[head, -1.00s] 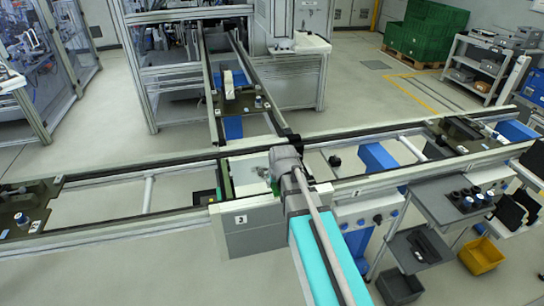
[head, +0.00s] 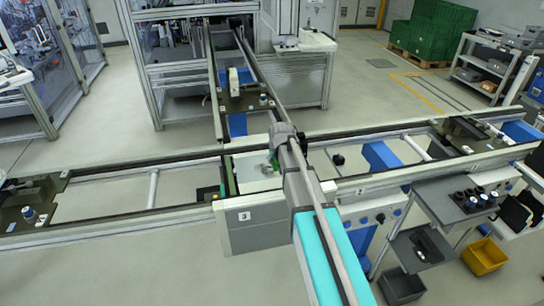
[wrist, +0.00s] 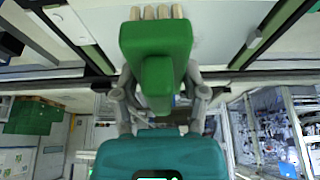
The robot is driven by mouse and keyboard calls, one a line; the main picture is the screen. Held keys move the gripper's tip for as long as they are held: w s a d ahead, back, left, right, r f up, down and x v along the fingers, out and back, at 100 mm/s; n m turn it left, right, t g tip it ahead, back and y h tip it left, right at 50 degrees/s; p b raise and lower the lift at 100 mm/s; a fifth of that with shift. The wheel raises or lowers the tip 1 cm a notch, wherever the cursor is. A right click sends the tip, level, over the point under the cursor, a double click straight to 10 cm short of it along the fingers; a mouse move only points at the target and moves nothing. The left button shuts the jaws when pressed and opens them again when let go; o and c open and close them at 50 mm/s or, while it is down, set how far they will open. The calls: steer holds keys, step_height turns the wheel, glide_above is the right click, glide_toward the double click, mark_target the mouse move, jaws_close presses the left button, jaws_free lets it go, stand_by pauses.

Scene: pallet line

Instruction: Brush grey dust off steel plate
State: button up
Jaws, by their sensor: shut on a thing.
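My gripper (wrist: 160,78) is shut on a green brush (wrist: 155,40) in the wrist view, one finger on each side of the handle block. The brush's pale bristle tufts (wrist: 157,12) point toward the top of that view, against a light grey surface. In the head view a pale, light grey plate (head: 246,177) lies at the line junction, next to the block marked 3. My arm reaches over it, and a bit of the green brush (head: 276,163) shows beside my wrist. Grey dust cannot be made out, and whether the bristles touch the plate cannot be told.
Conveyor rails (head: 130,205) run left, right and away from the junction. A dark carrier (head: 243,98) sits on the far branch. A grey cart (head: 440,205) with dark cups stands at the right, near a yellow bin (head: 483,257). Open floor lies at the front left.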

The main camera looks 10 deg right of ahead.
steer(key=shift+w+d, duration=0.1)
steer(key=shift+w, duration=1.15)
